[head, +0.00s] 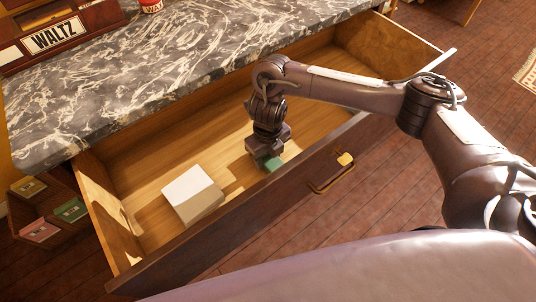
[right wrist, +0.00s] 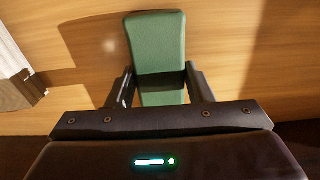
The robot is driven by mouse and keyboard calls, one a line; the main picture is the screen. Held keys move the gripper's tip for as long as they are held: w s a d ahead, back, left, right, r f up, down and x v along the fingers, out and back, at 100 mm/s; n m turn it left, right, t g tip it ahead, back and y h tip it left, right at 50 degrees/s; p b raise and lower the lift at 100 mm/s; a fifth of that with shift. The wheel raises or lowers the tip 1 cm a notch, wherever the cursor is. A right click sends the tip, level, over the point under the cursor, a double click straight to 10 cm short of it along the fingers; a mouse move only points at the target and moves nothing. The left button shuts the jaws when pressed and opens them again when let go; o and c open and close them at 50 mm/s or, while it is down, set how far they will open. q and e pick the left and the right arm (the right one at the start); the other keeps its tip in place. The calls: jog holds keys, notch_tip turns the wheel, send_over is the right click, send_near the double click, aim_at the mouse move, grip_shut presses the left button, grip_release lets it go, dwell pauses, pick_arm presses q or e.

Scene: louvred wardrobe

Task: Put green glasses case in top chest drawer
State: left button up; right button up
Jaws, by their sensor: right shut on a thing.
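The green glasses case (right wrist: 156,42) is between the two fingers of my right gripper (right wrist: 160,85) in the right wrist view. The right gripper (head: 268,158) is shut on it, inside the open top drawer of the chest (head: 125,187), near the front panel. In the head view only a small part of the case (head: 271,163) shows below the gripper. I cannot tell whether the case touches the drawer floor. My left gripper is not in view.
A white box (head: 192,193) lies in the drawer to the left of the gripper. The drawer's front panel has a brass handle (head: 332,176). The marble top (head: 150,75) overhangs the back of the drawer. Bare drawer floor shows around the box.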

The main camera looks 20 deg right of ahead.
aim_at(268, 156)
jog(key=shift+f, duration=0.2)
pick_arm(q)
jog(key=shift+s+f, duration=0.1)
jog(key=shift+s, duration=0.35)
pick_arm(e)
jog(key=o, duration=1)
jog(key=shift+r, duration=0.15)
notch_tip(268, 156, up, 4)
jog(key=shift+w+r+p, duration=0.1)
jog(key=shift+w+p, duration=0.05)
jog(key=shift+p, duration=0.75)
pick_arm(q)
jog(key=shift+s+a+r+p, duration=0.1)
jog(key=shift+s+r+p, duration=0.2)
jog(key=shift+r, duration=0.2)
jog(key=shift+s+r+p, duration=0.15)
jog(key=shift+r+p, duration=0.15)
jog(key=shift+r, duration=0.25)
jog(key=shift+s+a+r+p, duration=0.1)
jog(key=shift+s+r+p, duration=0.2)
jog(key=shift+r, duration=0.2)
pick_arm(e)
jog(key=shift+r, duration=3.95)
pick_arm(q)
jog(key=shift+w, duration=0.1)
